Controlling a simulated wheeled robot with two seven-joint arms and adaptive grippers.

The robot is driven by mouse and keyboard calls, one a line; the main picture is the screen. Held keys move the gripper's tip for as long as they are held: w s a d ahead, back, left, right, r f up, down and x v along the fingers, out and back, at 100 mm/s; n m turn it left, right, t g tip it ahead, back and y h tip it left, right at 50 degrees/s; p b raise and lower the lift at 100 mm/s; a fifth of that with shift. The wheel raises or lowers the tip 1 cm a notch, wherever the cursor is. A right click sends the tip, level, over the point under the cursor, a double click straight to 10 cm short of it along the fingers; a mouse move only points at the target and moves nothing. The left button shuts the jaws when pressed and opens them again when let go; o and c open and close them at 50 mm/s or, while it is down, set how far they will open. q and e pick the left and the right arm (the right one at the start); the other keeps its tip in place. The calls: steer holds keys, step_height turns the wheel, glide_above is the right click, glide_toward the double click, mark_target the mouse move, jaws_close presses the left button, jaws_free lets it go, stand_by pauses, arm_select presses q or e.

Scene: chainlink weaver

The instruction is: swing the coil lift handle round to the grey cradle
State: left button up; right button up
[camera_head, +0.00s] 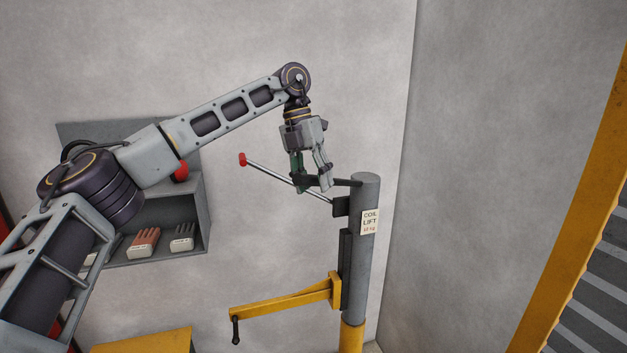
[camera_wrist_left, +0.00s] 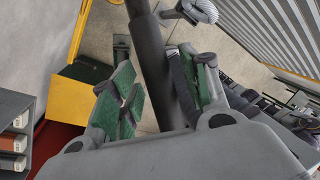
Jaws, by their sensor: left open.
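The coil lift (camera_head: 366,240) is a grey upright post with a "COIL LIFT" label. A silver rod with a red knob (camera_head: 243,160) slants up-left behind the gripper from a dark bracket (camera_head: 341,207). I cannot clearly make out a grey cradle.
A yellow arm (camera_head: 285,300) with a dark hanging hook (camera_head: 235,330) sticks out left, low on the post. A grey wall shelf (camera_head: 208,215) holding labelled parts is at left. A yellow-edged frame (camera_head: 575,195) stands at right. Bare wall lies behind the post.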

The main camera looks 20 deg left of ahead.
arm_select(q)
jaws_close()
stand_by(0.4)
steer(key=shift+d, duration=0.15)
